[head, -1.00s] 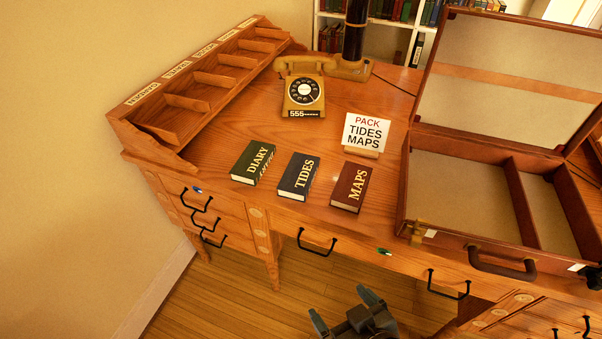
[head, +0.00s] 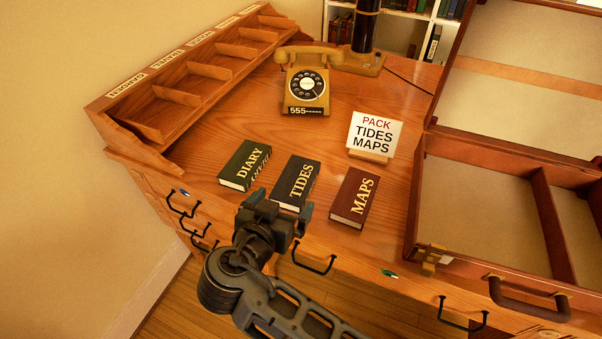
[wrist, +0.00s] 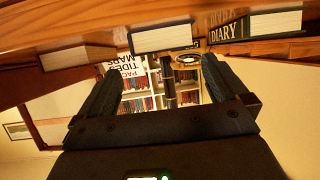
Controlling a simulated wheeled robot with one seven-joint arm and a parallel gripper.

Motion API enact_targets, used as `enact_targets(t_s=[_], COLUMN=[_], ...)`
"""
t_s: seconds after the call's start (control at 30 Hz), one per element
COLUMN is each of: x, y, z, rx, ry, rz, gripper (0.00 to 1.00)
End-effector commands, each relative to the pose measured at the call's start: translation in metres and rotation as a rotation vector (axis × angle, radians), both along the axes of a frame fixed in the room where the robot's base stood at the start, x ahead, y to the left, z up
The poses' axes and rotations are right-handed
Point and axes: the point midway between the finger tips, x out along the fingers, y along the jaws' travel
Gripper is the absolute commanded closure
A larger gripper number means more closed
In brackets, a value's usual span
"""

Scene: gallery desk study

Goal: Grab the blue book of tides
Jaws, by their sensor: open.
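The blue book of tides (head: 300,180) lies flat on the desk, with its gold TIDES title facing up, between the green diary (head: 246,165) and the dark red maps book (head: 356,197). My gripper (head: 282,206) is open and empty at the front edge of the desk, just short of the tides book, and covers part of its near end. The wrist view is upside down; there the tides book's page end (wrist: 162,38) lies ahead, roughly centred between the open fingers (wrist: 163,75). I cannot tell whether the fingers touch it.
A sign (head: 374,134) reading PACK TIDES MAPS stands behind the maps book. A telephone (head: 307,82) is at the back. An open case (head: 483,160) with a divider stands at the right, and a labelled slotted rack (head: 190,75) at the left.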

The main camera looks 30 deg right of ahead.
Motion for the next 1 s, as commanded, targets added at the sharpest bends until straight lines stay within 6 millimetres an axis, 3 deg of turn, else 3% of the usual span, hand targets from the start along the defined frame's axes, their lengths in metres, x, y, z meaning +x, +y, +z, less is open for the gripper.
enact_targets(t_s=[0.17,0.7,1.0], x=[0.007,0.048,0.052], y=[-0.004,-0.047,-0.051], z=[0.002,-0.022,-0.026], rx=[-0.003,-0.002,-0.001], ry=[-0.013,-0.012,-0.013], rz=[-0.020,-0.019,-0.017], gripper=[0.00,0.00,0.00])
